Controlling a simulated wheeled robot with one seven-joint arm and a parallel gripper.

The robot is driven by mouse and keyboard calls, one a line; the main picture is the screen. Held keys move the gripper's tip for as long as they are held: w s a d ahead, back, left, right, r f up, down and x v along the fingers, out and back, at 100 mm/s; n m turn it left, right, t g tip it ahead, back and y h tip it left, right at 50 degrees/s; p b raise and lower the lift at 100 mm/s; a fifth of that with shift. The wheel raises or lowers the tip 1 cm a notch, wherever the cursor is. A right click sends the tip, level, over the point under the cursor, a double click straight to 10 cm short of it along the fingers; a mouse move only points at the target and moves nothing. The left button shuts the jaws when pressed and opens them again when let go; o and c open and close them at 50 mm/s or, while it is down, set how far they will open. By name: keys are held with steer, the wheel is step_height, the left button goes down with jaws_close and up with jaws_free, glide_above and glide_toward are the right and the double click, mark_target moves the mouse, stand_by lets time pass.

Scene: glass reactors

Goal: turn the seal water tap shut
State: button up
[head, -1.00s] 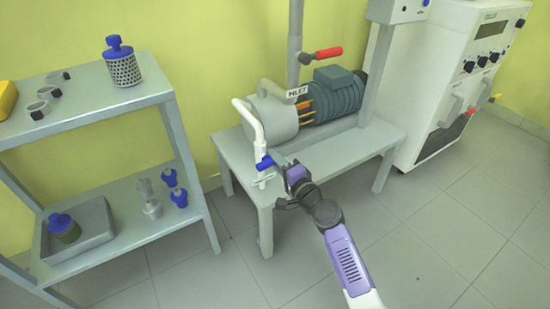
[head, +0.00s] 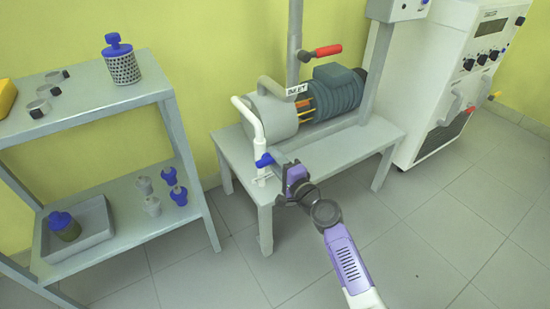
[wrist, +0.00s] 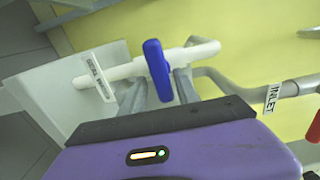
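The seal water tap has a blue lever handle (wrist: 157,70) on a white pipe (wrist: 115,70). A printed label (wrist: 100,78), hard to read, hangs beside the handle. In the head view the blue handle (head: 264,159) sits on the lower part of the white bent pipe (head: 250,115) at the table's front left corner. My gripper (wrist: 160,88) is at the handle, with one grey finger on each side of it. The fingers stand apart, with small gaps beside the handle. Whether they touch it I cannot tell. In the head view my gripper (head: 282,170) reaches the handle from the right.
A pump with a green motor (head: 335,92) stands on the grey table (head: 345,150). A grey shelf (head: 100,115) with small vessels stands left. A white cabinet (head: 440,80) stands right. The front floor is clear.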

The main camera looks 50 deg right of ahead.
steer(key=shift+d+r, duration=0.1)
steer(key=shift+s, duration=0.3)
steer(key=v, duration=0.7)
steer(key=shift+s, duration=0.1)
stand_by(0.5)
